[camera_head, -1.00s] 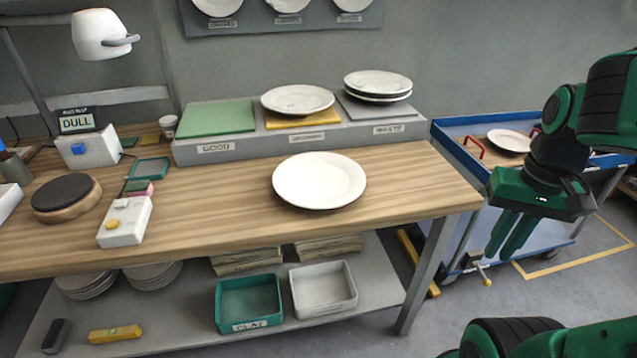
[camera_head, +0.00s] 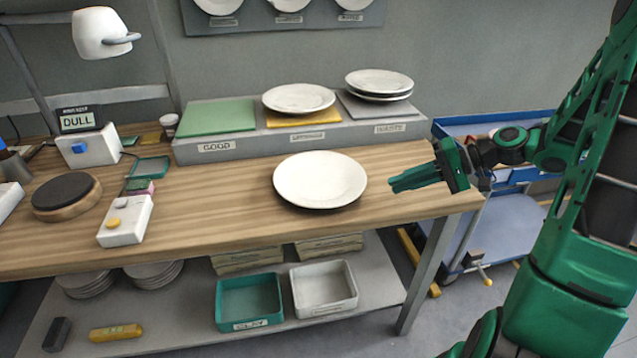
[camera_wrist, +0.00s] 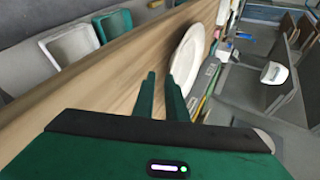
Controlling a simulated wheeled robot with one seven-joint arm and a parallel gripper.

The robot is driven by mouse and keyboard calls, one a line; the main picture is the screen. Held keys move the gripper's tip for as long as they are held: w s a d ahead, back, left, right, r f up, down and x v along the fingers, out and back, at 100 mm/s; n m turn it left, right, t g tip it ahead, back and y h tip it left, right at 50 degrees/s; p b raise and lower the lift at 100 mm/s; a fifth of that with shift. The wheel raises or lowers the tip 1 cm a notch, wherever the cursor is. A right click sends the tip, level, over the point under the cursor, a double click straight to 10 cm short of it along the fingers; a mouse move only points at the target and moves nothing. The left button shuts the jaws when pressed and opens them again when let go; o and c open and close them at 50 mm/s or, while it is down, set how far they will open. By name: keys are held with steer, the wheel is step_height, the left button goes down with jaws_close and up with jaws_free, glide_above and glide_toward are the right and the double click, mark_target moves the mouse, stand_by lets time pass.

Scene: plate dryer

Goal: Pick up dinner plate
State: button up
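A white dinner plate (camera_head: 320,180) lies flat on the wooden bench top, near its front edge. It also shows in the wrist view (camera_wrist: 185,58), just beyond my fingertips. My gripper (camera_head: 392,184) is above the bench, just right of the plate, with its fingers pointing left toward the rim. In the wrist view my gripper (camera_wrist: 162,78) has its two fingers apart with nothing between them. Other white plates sit on the raised stand: one on the yellow pad (camera_head: 298,98) and a small stack on the grey WASTE pad (camera_head: 379,83).
The raised stand (camera_head: 270,145) runs behind the plate; its green GOOD pad (camera_head: 217,118) is bare. A white button box (camera_head: 125,220) and a round dark-topped stand (camera_head: 66,196) are at left. A blue cart (camera_head: 500,222) stands at right. Bench around the plate is clear.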

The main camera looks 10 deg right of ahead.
mark_target(363, 181)
steer(key=shift+w+d+r+t+y, duration=0.3)
steer(key=shift+w+r+t+y, duration=0.2)
steer(key=shift+w+y, duration=0.2)
steer(key=shift+w+a, duration=0.1)
steer(key=shift+w, duration=0.05)
steer(key=x, duration=1)
steer(key=shift+w+a, duration=0.15)
steer(key=shift+a, duration=0.05)
jaws_close()
steer(key=shift+d+f, duration=0.1)
stand_by(0.5)
